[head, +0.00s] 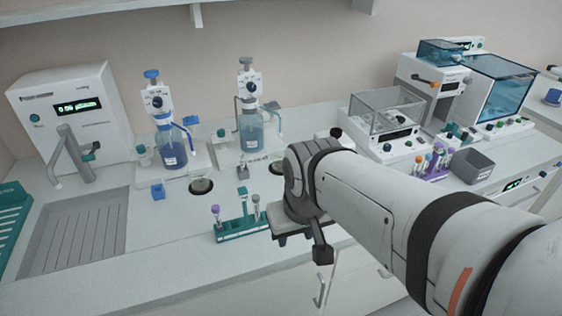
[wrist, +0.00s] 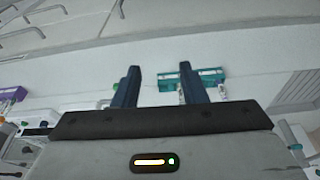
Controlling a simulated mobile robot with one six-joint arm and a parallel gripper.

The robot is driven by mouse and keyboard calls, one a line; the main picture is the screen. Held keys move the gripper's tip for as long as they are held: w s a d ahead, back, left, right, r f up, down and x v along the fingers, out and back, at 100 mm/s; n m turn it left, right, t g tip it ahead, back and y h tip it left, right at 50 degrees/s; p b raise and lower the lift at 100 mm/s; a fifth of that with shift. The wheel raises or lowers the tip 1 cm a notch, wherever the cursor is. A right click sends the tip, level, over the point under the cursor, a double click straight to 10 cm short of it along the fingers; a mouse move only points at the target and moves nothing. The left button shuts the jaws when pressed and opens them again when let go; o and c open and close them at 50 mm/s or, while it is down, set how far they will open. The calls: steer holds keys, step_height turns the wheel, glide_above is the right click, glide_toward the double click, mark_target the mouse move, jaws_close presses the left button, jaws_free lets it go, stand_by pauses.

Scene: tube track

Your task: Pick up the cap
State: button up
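A teal tube rack (head: 243,229) stands near the front edge of the bench in the head view, holding a few tubes. The left tube has a purple cap (head: 215,210); the tubes at the right have greyish tops (head: 255,198). I cannot tell which cap is meant. In the wrist view the rack (wrist: 205,76) lies beyond my gripper (wrist: 158,72), behind the right finger.
Two bottles with blue liquid (head: 172,155) (head: 251,132) stand behind the rack. A small blue block (head: 158,191) lies on the bench. A second rack of colourful tubes (head: 432,162) and a grey bin (head: 472,165) are at right.

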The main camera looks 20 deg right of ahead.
steer(key=shift+o, duration=0.4)
steer(key=shift+w+d+f, duration=0.1)
steer(key=shift+w+f, duration=0.05)
steer(key=shift+w, duration=0.15)
steer(key=w+d+f+m+t+h+b, duration=0.15)
steer(key=w+d+f+b, duration=0.5)
steer(key=w+d, duration=0.7)
steer(key=shift+m+y, duration=0.25)
steer(key=shift+m, duration=0.2)
steer(key=x, duration=0.3)
steer(key=p+x, duration=0.1)
steer(key=x, duration=0.2)
steer(key=w+x, duration=0.1)
steer(key=x, duration=0.2)
steer(key=shift+w+a+p, duration=0.2)
steer(key=shift+a+p, duration=0.15)
steer(key=shift+a, duration=0.1)
steer(key=c, duration=0.8)
